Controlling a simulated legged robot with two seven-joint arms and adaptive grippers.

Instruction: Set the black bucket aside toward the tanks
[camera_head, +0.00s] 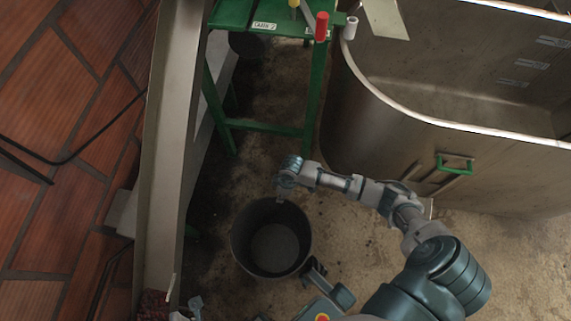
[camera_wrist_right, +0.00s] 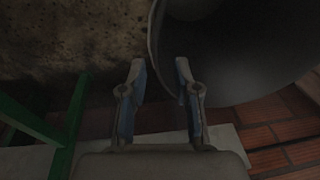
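The black bucket (camera_head: 240,245) stands upright on the floor in the head view, empty as far as I can see. My right gripper (camera_head: 279,199) is at the bucket's far rim, with the arm reaching in from the right. In the right wrist view, the two fingers of my right gripper (camera_wrist_right: 160,78) are apart. The bucket (camera_wrist_right: 235,70) fills the upper right there, and its rim edge runs between the fingertips; contact cannot be told. A small grey-blue part at the lower left of the head view may be my left gripper (camera_head: 193,304); its fingers are not clear.
A large metal tank (camera_head: 440,130) with a green handle stands at the right. A green table (camera_head: 270,125) with a red-handled item (camera_head: 321,27) is behind the bucket. A pale beam (camera_head: 165,150) and brick tiles (camera_head: 50,220) lie left. Floor between bucket and tank is mostly clear.

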